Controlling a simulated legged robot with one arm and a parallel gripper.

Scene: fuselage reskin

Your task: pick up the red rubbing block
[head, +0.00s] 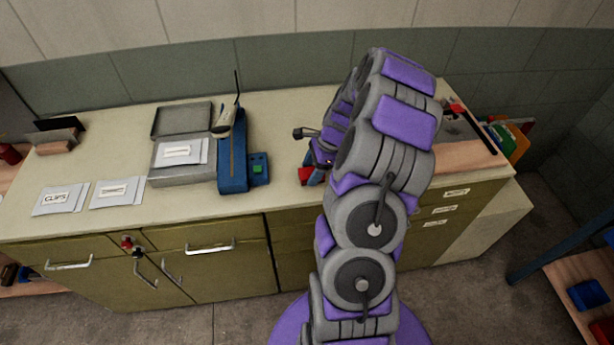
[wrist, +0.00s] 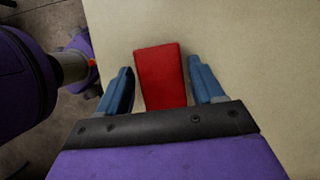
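The red rubbing block (wrist: 161,74) lies on the cream worktop in the wrist view. It sits between the two blue fingers of my gripper (wrist: 162,88), with a gap showing on each side. My gripper is open. In the head view a small part of the red block (head: 305,175) shows beside my gripper (head: 315,175), near the front of the worktop. My arm hides most of that spot.
The worktop (head: 285,130) has a blue tool (head: 232,165) left of my gripper. Further left are an open grey box (head: 183,175) and labelled packets (head: 60,199). A wooden board (head: 465,155) lies to the right. Drawers (head: 210,270) run below the front edge.

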